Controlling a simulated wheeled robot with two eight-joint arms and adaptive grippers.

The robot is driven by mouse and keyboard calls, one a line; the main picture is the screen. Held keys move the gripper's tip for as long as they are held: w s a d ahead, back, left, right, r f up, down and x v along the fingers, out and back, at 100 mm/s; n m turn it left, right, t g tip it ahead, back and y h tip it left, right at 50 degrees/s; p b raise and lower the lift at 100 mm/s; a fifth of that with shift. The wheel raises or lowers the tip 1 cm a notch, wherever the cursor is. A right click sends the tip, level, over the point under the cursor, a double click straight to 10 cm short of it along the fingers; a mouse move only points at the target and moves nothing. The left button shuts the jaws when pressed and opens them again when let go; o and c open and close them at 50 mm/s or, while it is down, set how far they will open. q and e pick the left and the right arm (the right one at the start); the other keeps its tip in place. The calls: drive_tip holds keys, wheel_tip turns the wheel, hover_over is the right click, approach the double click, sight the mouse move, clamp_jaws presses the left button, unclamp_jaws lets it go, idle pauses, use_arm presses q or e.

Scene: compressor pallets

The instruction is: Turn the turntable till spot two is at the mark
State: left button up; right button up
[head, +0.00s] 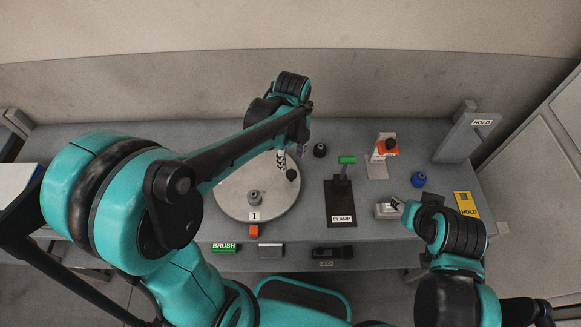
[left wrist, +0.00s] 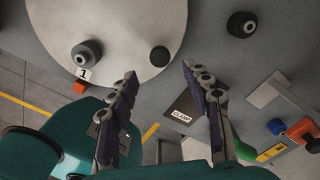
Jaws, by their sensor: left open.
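The round pale turntable (head: 230,196) lies on the bench, left of centre. A grey knobbed part (head: 254,197) stands on it beside label 1 (head: 254,216), in line with the orange mark (head: 254,231) at the front edge. A black knob (head: 292,174) is near the turntable's right edge. No label for spot two shows; my left arm covers the rear of the disc. My left gripper (head: 290,157) is over the right rear of the turntable. In the left wrist view its open, empty fingers (left wrist: 160,71) point toward the black knob (left wrist: 159,56).
My right gripper (head: 399,206) is by a grey block (head: 383,212); its jaw state is unclear. A clamp plate (head: 339,200) with a green handle lies right of the turntable. A black cap (head: 320,150), blue part (head: 418,179), orange-topped stand (head: 377,168) and grey HOLD frame (head: 460,135) are near.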

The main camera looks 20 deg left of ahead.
sight(291, 173)
use_arm(q)
wheel_tip(291, 173, down, 7)
drive_tip(key=shift+f+b, duration=0.1)
drive_tip(key=shift+b, duration=1.1)
clamp_jaws()
